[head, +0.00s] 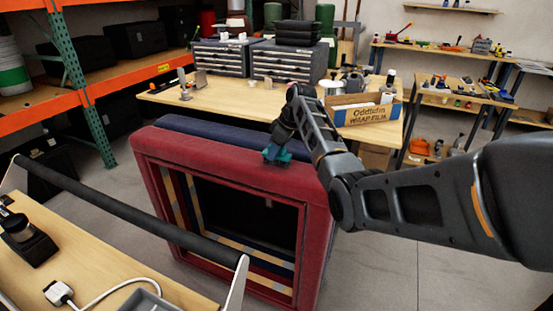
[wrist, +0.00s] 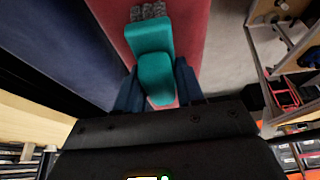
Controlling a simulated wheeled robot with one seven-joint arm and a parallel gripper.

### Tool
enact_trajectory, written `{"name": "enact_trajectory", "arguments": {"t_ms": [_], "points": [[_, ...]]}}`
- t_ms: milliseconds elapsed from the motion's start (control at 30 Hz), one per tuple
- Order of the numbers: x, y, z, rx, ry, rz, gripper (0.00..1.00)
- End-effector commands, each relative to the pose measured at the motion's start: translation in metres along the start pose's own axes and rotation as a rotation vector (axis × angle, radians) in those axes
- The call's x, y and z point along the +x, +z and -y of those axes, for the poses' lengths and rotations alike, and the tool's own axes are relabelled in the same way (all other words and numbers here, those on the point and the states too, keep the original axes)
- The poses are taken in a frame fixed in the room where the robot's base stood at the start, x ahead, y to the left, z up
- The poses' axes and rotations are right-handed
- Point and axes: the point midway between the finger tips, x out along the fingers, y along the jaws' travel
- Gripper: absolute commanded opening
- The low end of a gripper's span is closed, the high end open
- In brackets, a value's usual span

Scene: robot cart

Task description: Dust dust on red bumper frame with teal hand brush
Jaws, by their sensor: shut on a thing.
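The red bumper frame (head: 185,148) stands upright on the floor in the middle of the head view, with a dark opening in its front. Its red top also fills the upper middle of the wrist view (wrist: 193,30). My gripper (head: 280,147) is over the frame's top, right of its middle. It is shut on the teal hand brush (wrist: 152,60), which also shows in the head view (head: 276,155). The brush's grey bristles (wrist: 147,11) point away from my gripper and appear at the red surface; I cannot tell whether they touch. I cannot make out any dust.
A dark blue frame (head: 205,132) stands right behind the red one. A workbench (head: 235,98) with grey drawer units and a cardboard box (head: 365,108) is behind. A cart with a black handle bar (head: 120,208) is at front left. Grey floor is free at right.

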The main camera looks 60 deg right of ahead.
Motion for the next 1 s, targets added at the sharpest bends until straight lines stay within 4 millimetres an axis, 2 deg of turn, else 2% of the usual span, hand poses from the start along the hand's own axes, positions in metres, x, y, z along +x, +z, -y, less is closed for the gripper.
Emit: {"name": "enact_trajectory", "arguments": {"t_ms": [133, 533, 800, 1000], "points": [[-0.001, 0.000, 0.010, 0.001, -0.003, 0.002, 0.03], [0.001, 0.001, 0.013, 0.000, -0.003, 0.001, 0.03], [0.002, 0.000, 0.036, -0.001, -0.004, 0.001, 0.03], [0.001, 0.000, 0.044, 0.000, -0.003, 0.001, 0.03]]}}
